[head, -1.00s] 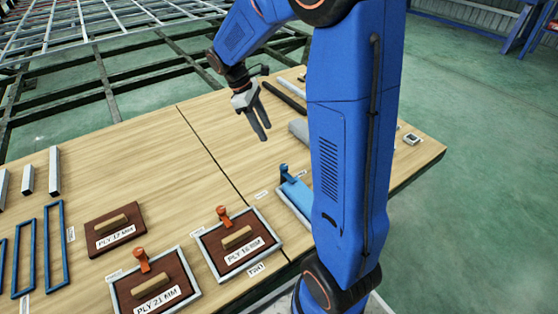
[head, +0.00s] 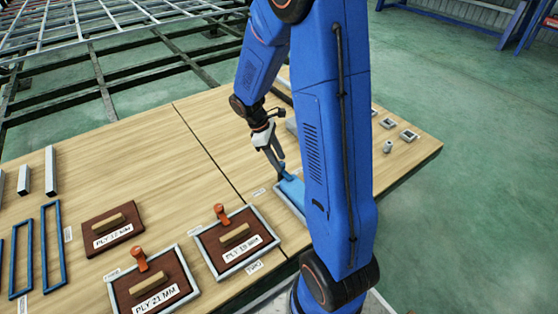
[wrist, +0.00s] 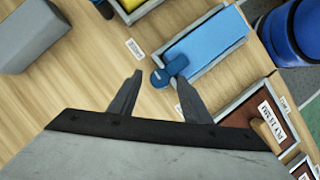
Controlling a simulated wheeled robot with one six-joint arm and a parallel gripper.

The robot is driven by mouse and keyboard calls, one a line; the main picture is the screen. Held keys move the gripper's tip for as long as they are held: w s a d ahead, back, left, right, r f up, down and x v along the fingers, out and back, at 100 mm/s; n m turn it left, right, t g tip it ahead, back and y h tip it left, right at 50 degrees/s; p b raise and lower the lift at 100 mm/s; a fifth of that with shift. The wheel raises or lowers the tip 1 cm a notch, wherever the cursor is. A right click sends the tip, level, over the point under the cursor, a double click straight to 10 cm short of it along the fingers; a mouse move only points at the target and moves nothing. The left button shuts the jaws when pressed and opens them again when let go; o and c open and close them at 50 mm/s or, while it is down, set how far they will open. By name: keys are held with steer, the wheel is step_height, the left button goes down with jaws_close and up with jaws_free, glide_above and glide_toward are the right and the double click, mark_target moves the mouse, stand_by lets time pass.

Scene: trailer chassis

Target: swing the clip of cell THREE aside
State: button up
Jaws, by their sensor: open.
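My gripper (head: 274,160) is open, its fingers pointing down at the near end of a framed cell with a blue panel (head: 293,190). In the wrist view, the round blue clip (wrist: 162,77) shows between the two fingertips, and my gripper (wrist: 158,76) has one finger on each side of it. I cannot tell whether either finger touches it. The clip's arm lies over the end of the blue panel (wrist: 205,47). Orange clips stand at the PLY 18 MM cell (head: 221,213) and the PLY 21 MM cell (head: 140,260). I cannot clearly read which cell is THREE.
A grey block (wrist: 30,35) lies beside the blue-panel cell. Another frame with a yellow panel (wrist: 135,5) is at the top of the wrist view. A loose PLY 12 MM board (head: 110,228) lies left. My arm hides part of the table.

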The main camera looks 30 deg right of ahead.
steer(key=shift+s+d+f, duration=0.15)
steer(key=shift+f, duration=0.25)
steer(key=c, duration=1)
